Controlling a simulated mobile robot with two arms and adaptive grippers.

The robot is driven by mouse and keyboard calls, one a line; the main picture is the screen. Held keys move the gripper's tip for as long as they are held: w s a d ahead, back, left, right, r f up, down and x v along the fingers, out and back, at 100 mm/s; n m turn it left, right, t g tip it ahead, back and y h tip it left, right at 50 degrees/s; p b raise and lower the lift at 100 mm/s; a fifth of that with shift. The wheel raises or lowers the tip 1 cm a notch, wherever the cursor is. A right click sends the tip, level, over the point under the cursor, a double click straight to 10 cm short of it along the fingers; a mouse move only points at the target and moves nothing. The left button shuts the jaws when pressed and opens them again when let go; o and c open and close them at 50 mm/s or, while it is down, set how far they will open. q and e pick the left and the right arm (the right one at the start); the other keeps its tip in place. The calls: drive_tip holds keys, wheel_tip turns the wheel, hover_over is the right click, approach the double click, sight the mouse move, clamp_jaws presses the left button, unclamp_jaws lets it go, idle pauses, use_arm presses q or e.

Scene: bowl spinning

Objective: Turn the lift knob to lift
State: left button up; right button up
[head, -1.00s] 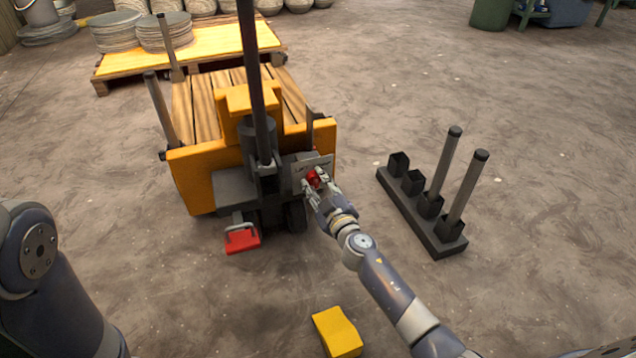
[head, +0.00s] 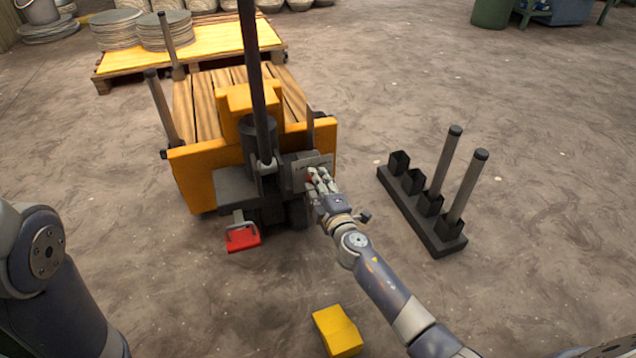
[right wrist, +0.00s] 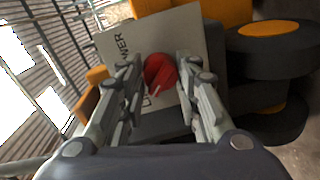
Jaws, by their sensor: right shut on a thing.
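The red lift knob (right wrist: 160,73) sits on a pale label plate (right wrist: 180,35) with partly hidden lettering, "...OWER", in the right wrist view. The plate is on the rear of the yellow pallet truck (head: 195,185). My right gripper (right wrist: 163,90) is shut on the knob, one finger on each side of it. In the head view my right gripper (head: 318,180) covers most of the knob, and only a bit of red shows. My left gripper is outside the head view; only part of my left arm shows at the lower left.
A red pedal (head: 243,238) is low on the truck's rear. A rack with grey posts (head: 425,215) stands to the right. A yellow block (head: 338,330) lies on the floor in front. A pallet (head: 215,45) with stacked discs is behind. Open floor lies at right.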

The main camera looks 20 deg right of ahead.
drive_tip(key=shift+r, duration=0.1)
idle(0.4)
drive_tip(key=shift+a, duration=0.1)
drive_tip(key=o, duration=1.1)
drive_tip(key=shift+w, duration=0.1)
drive_tip(key=s, duration=1.2)
drive_tip(key=shift+d+r, duration=0.2)
drive_tip(key=shift+r, duration=0.1)
drive_tip(key=shift+d, duration=0.1)
